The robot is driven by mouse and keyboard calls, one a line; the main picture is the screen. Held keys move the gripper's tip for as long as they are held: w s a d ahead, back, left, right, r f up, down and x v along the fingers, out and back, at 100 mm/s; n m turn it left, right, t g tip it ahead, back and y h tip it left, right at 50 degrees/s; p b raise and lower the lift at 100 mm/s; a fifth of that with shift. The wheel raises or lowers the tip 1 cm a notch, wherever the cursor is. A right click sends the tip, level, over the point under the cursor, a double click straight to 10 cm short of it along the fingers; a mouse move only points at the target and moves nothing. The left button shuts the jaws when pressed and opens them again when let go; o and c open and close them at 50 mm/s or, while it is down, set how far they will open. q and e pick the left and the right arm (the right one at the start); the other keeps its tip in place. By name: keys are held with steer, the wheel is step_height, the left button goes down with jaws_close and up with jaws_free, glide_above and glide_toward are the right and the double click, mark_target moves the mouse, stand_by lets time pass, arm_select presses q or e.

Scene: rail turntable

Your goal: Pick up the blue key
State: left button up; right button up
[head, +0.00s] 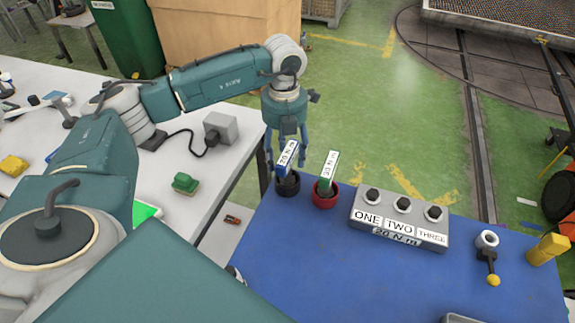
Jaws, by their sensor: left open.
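The blue key (285,168) stands tilted in a black round cup (288,188) at the back left corner of the blue table. A white label on it appears to read 20 N m. My left gripper (287,152) points down from above, its fingers open on either side of the key's upper part. I cannot tell whether a finger touches it. A green key (326,183) with a white label stands in a red cup (325,199) just to the right. My right gripper is not in view.
A grey box with black knobs (399,222), marked ONE, TWO, THREE, sits right of the cups. A white table (80,90) stands left.

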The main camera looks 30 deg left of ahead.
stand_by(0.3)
arm_select(q)
jaws_close()
